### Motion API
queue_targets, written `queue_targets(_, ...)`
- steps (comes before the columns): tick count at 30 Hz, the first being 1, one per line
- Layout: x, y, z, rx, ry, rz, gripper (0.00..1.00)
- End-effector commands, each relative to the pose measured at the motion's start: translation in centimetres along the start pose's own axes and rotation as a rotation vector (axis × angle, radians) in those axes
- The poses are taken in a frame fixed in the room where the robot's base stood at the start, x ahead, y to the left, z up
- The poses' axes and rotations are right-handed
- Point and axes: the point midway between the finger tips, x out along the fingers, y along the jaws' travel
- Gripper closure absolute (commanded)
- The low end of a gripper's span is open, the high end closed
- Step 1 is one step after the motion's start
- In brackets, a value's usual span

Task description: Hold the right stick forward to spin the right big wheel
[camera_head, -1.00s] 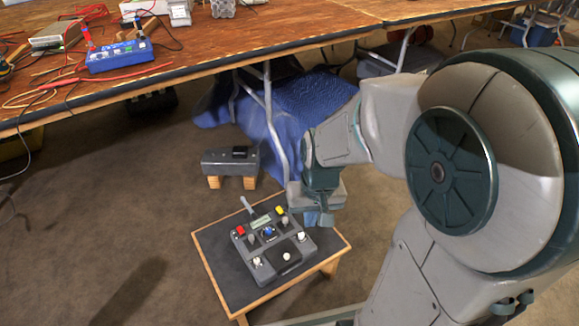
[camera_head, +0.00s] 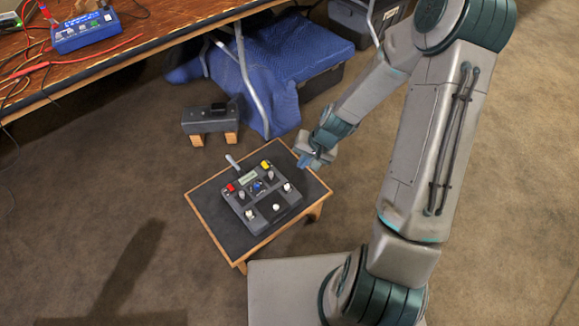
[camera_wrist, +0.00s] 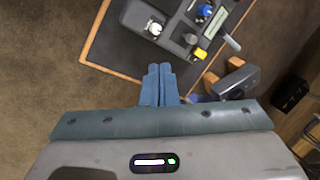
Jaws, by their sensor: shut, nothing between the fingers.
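A dark grey controller (camera_head: 251,187) with several knobs and sticks lies on a small low table (camera_head: 222,233). A white-topped stick (camera_head: 287,187) stands at its right side; it also shows in the wrist view (camera_wrist: 154,28). A yellow switch (camera_head: 265,165) sits at its back right corner, also in the wrist view (camera_wrist: 200,53). My gripper (camera_head: 304,160) is beyond the controller's right back corner, above the table's right edge. In the wrist view my gripper (camera_wrist: 159,85) has its blue fingers together and empty, apart from the controller. I cannot make out a big wheel.
A dark grey unit (camera_head: 205,120) on wooden blocks stands on the floor behind the table. A blue cloth (camera_head: 290,48) drapes over something farther back. A workbench (camera_head: 130,38) with cables and a blue box (camera_head: 85,30) fills the upper left. The carpet at left is clear.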

Motion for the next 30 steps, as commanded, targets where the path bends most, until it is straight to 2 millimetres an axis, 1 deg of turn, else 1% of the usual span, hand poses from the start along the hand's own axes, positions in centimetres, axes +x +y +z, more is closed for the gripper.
queue_targets(17, 0.7, 0.0, -0.3, 0.028, 0.005, -0.018, 1.0)
queue_targets(20, 1.7, 0.1, -0.2, 0.027, 0.002, -0.018, 1.0)
queue_targets(23, 3.5, 0.0, -0.2, 0.025, 0.001, -0.017, 1.0)
queue_targets(30, 8.8, 0.0, -0.2, 0.026, 0.0, -0.017, 1.0)
